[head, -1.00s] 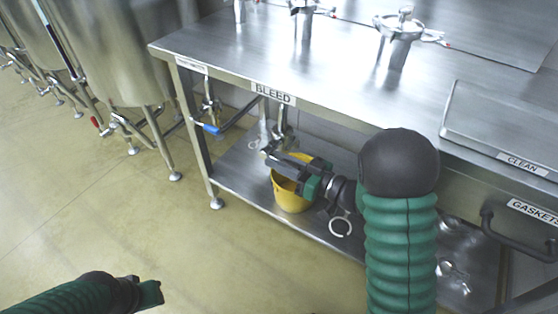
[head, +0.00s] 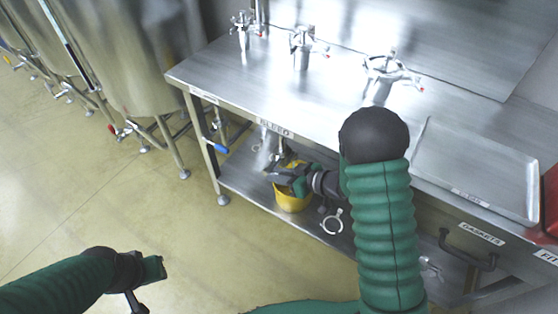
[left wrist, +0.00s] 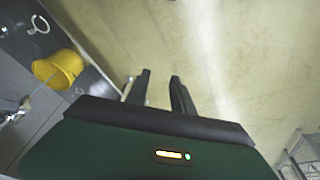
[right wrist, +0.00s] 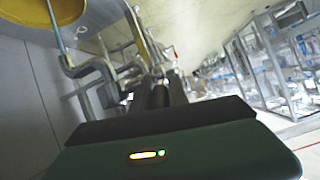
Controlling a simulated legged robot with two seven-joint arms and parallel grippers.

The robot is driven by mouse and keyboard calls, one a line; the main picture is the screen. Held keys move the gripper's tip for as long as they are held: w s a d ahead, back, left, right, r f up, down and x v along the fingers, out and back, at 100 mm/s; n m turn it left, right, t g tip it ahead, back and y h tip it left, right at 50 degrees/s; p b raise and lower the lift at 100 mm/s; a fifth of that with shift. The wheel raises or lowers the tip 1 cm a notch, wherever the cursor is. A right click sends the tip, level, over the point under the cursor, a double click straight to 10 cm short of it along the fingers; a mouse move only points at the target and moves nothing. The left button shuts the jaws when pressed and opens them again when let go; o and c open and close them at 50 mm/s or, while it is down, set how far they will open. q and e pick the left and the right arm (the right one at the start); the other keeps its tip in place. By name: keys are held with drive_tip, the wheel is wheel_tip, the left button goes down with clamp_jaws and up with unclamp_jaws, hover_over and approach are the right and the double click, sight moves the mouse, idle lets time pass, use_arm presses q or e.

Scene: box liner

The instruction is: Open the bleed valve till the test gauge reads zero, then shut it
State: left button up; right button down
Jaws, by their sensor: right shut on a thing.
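The BLEED label (head: 275,128) is on the table's front edge, with a pipe fitting hanging below it. My right gripper (head: 270,174) is under the edge there, shut on what looks like the bleed valve's handle; its fingers hide most of it. The right wrist view shows the bleed pipework (right wrist: 88,72) just beside the fingers. A thin pale blue stream (right wrist: 55,25) runs between pipe and yellow bucket (head: 292,200); it also shows in the left wrist view (left wrist: 39,91). My left gripper (left wrist: 160,84) is open and empty over the floor. I cannot make out a test gauge.
A blue-handled valve (head: 221,149) hangs left of the bleed point. A pale ring (head: 332,221) lies on the lower shelf beside the bucket. Several steel fittings and a tray (head: 470,165) are on the table top. Tanks stand at left; the floor between is clear.

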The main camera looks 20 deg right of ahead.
drive_tip(key=shift+w+r+g+p, duration=0.1)
drive_tip(key=shift+r+g+p, duration=0.35)
drive_tip(key=shift+p, duration=0.7)
use_arm(q)
drive_tip(key=shift+w+p+v, duration=0.2)
drive_tip(key=shift+p+v, duration=0.05)
drive_tip(key=shift+v, duration=0.6)
drive_tip(key=shift+w+p+v, duration=0.2)
drive_tip(key=shift+v, duration=0.65)
drive_tip(key=shift+w+p+v, duration=0.2)
drive_tip(key=shift+p+v, duration=0.05)
drive_tip(key=shift+v, duration=0.65)
use_arm(e)
drive_tip(key=shift+w+f+h, duration=0.1)
drive_tip(key=shift+f+h, duration=0.05)
drive_tip(key=shift+h, duration=0.35)
use_arm(q)
drive_tip(key=shift+c, duration=0.5)
